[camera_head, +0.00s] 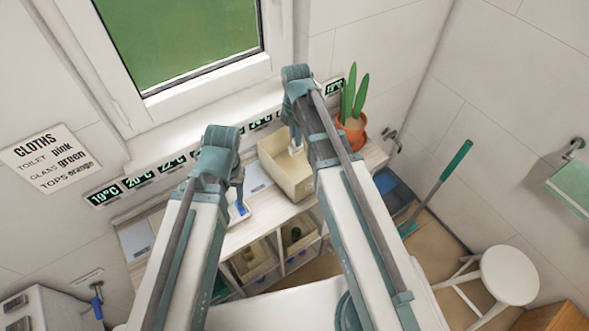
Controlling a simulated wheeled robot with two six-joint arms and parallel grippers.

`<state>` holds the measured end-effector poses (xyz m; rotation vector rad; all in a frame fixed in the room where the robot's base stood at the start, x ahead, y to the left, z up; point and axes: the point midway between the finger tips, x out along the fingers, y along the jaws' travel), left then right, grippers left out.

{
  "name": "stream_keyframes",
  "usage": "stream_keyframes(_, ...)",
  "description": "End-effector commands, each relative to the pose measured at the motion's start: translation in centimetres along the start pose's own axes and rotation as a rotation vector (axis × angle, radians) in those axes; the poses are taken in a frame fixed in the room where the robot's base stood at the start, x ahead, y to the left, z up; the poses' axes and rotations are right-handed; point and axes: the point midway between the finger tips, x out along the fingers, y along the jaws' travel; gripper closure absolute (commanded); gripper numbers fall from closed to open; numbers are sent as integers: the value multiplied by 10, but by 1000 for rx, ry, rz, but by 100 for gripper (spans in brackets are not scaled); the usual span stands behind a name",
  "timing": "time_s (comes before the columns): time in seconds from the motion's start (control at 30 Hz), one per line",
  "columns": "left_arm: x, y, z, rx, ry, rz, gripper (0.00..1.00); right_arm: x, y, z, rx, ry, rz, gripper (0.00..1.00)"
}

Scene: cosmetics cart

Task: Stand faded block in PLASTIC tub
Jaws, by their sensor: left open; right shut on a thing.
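A cream open-topped tub (290,181) stands on the counter below the window; I cannot read a label on it. My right gripper (295,142) points down over the tub's inside, near its back. It is shut on a small pale thing at its tips, too small to identify surely as the faded block. I cannot tell whether that thing touches the tub's floor. My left gripper (240,205) is open, low over a white tray (235,216) left of the tub. Something blue shows there. My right forearm hides the tub's right side.
A cactus in an orange pot (351,134) stands right of the tub. Small cream bins (252,262) with things inside sit under the counter. A temperature strip (136,179) runs along the wall. A green-handled broom (440,183) and a white stool (509,275) stand at right.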

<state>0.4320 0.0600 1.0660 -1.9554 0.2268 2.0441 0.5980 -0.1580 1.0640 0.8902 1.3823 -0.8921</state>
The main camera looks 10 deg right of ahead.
Motion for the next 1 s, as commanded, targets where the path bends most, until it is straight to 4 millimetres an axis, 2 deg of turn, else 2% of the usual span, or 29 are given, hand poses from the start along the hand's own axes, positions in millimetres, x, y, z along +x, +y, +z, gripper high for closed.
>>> stream_keyframes(0.23,12,1,0,2,0,0,50,12,0,0,0,0,0,100)
stream_keyframes(0.5,53,5,-3,6,0,-1,50,54,0,0,0,0,0,100)
stream_keyframes(0.6,63,6,-4,5,0,-1,50,63,0,0,0,0,0,100)
stream_keyframes(0.83,64,6,-4,5,0,-1,50,64,0,0,0,0,0,100)
stream_keyframes(1.0,80,7,-5,4,0,-1,50,80,0,0,0,0,0,100)
